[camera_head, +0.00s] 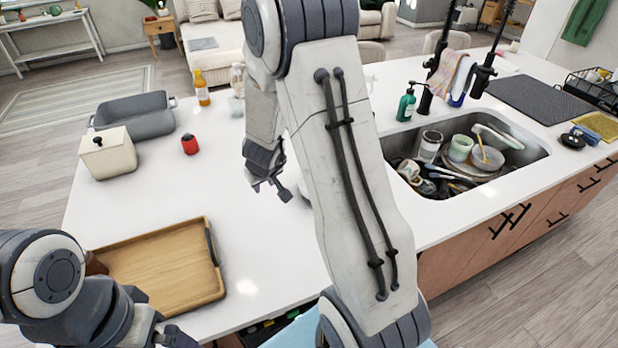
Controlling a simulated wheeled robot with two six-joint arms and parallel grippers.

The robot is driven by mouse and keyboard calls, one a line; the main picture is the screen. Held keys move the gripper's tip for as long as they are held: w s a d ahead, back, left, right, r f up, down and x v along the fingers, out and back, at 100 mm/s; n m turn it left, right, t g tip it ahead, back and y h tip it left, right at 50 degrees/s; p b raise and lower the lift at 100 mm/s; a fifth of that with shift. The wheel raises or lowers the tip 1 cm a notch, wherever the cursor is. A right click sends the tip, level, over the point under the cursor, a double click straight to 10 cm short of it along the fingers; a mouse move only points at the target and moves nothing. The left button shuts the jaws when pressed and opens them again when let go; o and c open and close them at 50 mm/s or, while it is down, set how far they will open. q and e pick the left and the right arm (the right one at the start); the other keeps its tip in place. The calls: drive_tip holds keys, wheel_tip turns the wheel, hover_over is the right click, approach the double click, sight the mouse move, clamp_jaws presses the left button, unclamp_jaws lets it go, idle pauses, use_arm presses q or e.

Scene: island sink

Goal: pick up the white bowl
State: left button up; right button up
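My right arm crosses the middle of the view, and its gripper (270,187) points down over the white countertop, left of the sink. Its fingers look apart with nothing between them. A small white curved edge (303,188) shows just right of these fingers; my arm hides the rest, so I cannot tell if it is a bowl. A pale bowl (488,159) with a wooden stick lies among dishes in the sink (535,152). My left gripper (172,338) is at the bottom left, partly cut off by the frame, beside the wooden tray (160,262); its opening is unclear.
A green soap bottle (406,104) and black faucet (440,70) stand behind the sink. The counter between tray and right gripper is clear.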

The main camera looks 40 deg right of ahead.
drive_tip(key=d+f+h, duration=0.1)
drive_tip(key=d+f, duration=0.1)
drive_tip(key=d, duration=0.1)
drive_tip(key=d+f+m+h+b, duration=0.1)
drive_tip(key=d+f, duration=0.1)
drive_tip(key=d, duration=0.2)
drive_tip(key=d+f+g, duration=0.1)
drive_tip(key=d+f, duration=0.2)
drive_tip(key=d, duration=0.1)
drive_tip(key=shift+s+d+m+h+b, duration=0.2)
drive_tip(key=shift+d+m+h+b, duration=0.1)
drive_tip(key=shift+h, duration=0.1)
drive_tip(key=shift+w+b+x, duration=0.2)
drive_tip(key=shift+b+x, duration=0.25)
drive_tip(key=shift+x, duration=2.45)
drive_tip(key=shift+a, duration=0.25)
clamp_jaws()
